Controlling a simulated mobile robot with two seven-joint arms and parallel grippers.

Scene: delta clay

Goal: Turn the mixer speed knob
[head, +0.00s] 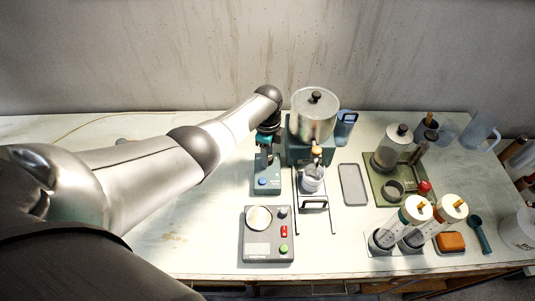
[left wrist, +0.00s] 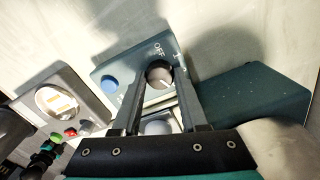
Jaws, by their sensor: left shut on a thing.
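The mixer (head: 267,187) is a teal-blue unit with a blue button, left of centre on the table in the head view. The left wrist view shows its blue-grey panel (left wrist: 131,66) with an "OFF" mark and a dark round speed knob (left wrist: 159,72) bearing a pale pointer line. My left gripper (left wrist: 161,82) is shut on the knob, with one finger on each side of it. In the head view my left gripper (head: 266,150) is over the mixer from behind and hides the knob. My right gripper is not in view.
A metal pot (head: 314,117) on a teal base stands close on the right. A grey tray (head: 352,185) and clear cylinders (head: 411,214) are further right. The table left of the mixer is mostly clear.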

